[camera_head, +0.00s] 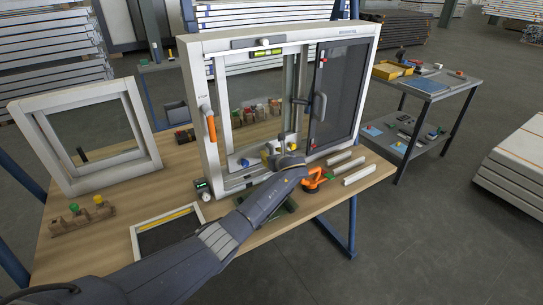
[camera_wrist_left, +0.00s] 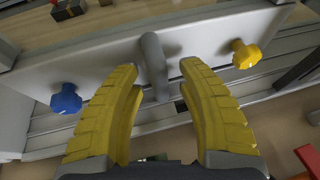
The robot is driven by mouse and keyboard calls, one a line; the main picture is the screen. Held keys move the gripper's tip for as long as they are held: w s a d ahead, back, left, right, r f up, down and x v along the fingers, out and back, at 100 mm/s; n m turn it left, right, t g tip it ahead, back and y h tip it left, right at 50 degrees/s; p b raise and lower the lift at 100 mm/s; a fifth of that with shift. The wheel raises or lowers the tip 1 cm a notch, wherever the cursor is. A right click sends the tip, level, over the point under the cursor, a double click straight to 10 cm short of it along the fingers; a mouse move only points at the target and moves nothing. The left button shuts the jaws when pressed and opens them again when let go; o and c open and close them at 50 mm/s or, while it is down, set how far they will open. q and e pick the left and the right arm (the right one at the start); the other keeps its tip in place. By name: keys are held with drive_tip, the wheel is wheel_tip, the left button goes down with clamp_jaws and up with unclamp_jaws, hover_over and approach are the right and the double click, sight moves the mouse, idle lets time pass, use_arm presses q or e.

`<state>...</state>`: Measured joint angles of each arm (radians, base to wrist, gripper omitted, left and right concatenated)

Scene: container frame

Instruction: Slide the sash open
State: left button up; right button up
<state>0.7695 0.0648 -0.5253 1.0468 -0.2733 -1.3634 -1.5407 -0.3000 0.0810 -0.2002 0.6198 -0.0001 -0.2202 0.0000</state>
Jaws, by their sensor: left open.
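The white window frame (camera_head: 192,90) stands upright on the wooden table. A dark glazed sash (camera_head: 336,92) with a grey handle (camera_head: 319,106) fills its right side. A pale lower rail (camera_wrist_left: 95,55) carries a blue knob (camera_wrist_left: 66,99), a yellow knob (camera_wrist_left: 245,54) and a grey bar-like handle (camera_wrist_left: 154,65). My left gripper (camera_head: 275,150) is at this lower rail. In the wrist view its yellow fingers (camera_wrist_left: 160,72) are open, one on each side of the grey handle, with gaps visible. Whether the tips touch it is unclear. My right gripper is not in view.
An orange handle (camera_head: 211,126) is on the frame's left side. A smaller empty frame (camera_head: 77,99) stands at left. An orange clamp-like tool (camera_head: 316,180) and white strips (camera_head: 358,172) lie at right. A dark flat screen panel (camera_head: 165,229) lies near my arm.

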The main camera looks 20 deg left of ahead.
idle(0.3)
use_arm(q)
clamp_jaws()
idle(0.5)
